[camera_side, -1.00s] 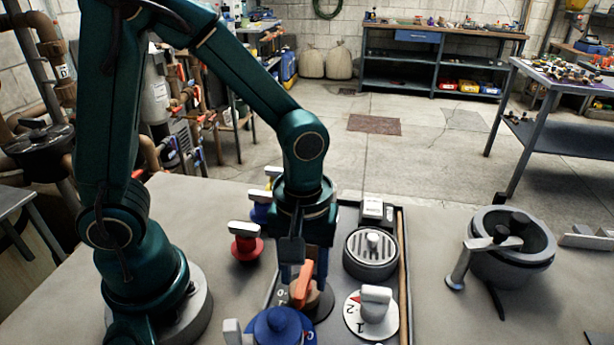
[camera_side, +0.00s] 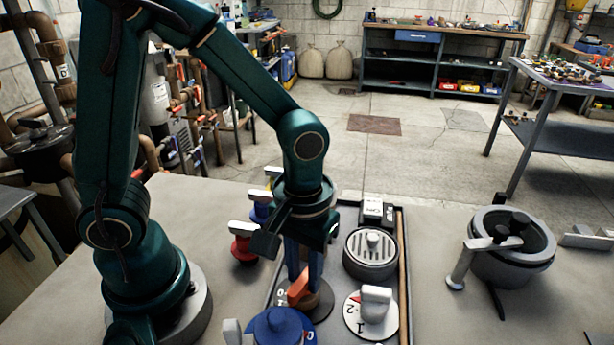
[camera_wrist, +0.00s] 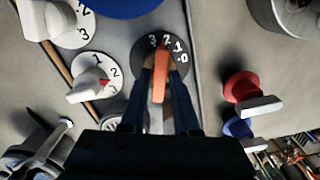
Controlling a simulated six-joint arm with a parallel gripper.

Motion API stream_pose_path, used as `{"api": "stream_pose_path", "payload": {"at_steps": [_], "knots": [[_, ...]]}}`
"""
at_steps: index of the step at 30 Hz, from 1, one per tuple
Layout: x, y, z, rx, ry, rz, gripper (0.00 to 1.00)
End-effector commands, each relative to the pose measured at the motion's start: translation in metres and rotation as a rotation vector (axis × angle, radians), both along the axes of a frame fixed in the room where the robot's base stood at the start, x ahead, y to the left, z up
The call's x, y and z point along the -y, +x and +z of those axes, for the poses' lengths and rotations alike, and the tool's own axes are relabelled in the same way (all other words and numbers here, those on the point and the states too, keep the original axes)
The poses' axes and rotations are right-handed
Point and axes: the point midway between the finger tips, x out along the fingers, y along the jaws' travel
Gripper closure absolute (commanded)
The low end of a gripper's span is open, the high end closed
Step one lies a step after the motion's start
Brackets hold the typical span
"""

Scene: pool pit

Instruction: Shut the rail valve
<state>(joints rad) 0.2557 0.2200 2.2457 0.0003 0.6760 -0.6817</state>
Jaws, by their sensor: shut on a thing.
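An orange valve handle (camera_side: 299,284) stands over a dark round dial (camera_side: 319,305) in the tray, below my gripper in the side view. In the wrist view the orange handle (camera_wrist: 160,80) crosses the dial (camera_wrist: 184,67), which bears the white digits 3, 2, 1 and 0. The handle's far end is near the 3 and 2; the exact mark is hard to tell. My gripper (camera_side: 303,278) points down with its two blue fingers on either side of the handle, shut on it. The fingers (camera_wrist: 163,68) hide part of the dial.
A white-handled dial (camera_side: 375,306) and a round grey fitting (camera_side: 371,256) stand just right. A blue round fitting (camera_side: 276,328) is close in front. A red white-handled valve (camera_side: 243,249) is at the left. A grey bowl-shaped fitting (camera_side: 512,264) stands farther right, past bare tabletop.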

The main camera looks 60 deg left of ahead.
Motion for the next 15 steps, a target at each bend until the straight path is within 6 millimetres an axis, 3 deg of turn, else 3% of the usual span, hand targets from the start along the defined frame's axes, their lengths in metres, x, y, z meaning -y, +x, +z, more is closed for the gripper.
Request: {"api": "stream_pose_path", "payload": {"at_steps": [15], "knots": [[0.0000,-0.0001,0.0008,0.000,0.000,-0.490,1.00]]}}
